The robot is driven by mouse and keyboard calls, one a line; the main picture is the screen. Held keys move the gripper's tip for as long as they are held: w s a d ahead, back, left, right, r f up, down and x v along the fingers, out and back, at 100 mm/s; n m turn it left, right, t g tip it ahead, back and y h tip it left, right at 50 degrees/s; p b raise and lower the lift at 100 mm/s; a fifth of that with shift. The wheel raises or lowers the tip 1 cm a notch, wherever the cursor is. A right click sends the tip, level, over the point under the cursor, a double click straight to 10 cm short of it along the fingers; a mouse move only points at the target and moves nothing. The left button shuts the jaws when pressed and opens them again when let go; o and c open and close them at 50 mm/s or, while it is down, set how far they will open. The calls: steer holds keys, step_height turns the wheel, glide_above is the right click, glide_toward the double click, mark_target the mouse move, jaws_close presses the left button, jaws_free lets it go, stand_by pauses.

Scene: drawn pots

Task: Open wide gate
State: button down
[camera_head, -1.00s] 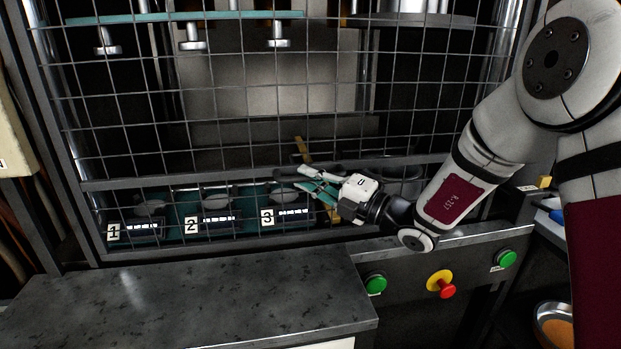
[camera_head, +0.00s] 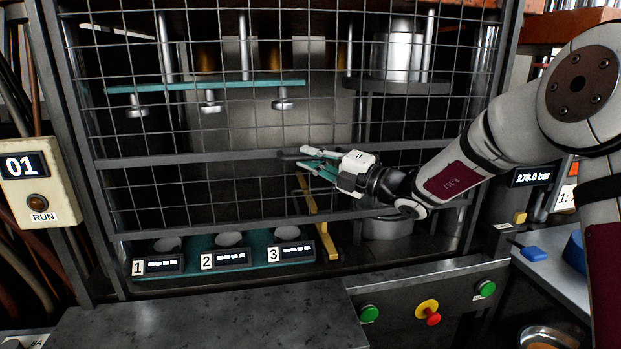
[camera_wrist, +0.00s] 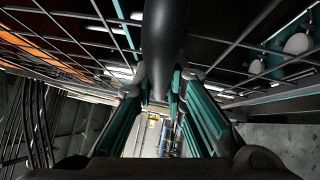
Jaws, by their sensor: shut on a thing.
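The wide gate is a wire-mesh guard (camera_head: 225,125) in a dark metal frame, with a horizontal middle bar (camera_head: 200,157). Its lower edge bar (camera_head: 200,226) stands above the numbered stations, leaving a gap below it. My gripper (camera_head: 311,160) is at the middle bar, right of its centre, with its fingers pointing left. In the wrist view, a dark round bar (camera_wrist: 164,50) runs between the two teal-padded fingers of my gripper (camera_wrist: 158,95). My gripper is shut on this bar; the exact contact is partly hidden.
Stations 1, 2 and 3 sit on a teal plate (camera_head: 220,240) behind the gate. A yellow bracket (camera_head: 316,218) stands beside them. A grey counter (camera_head: 210,325), green buttons (camera_head: 369,313) and a red stop button (camera_head: 433,318) are in front. A RUN box (camera_head: 25,180) hangs left.

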mark_target(312, 75)
step_height(312, 75, up, 18)
steer(key=p, duration=0.4)
steer(key=shift+f+p, duration=0.25)
steer(key=shift+p, duration=0.05)
steer(key=c, duration=1.6)
jaws_free()
steer(key=v, duration=1.2)
steer(key=shift+s, duration=0.1)
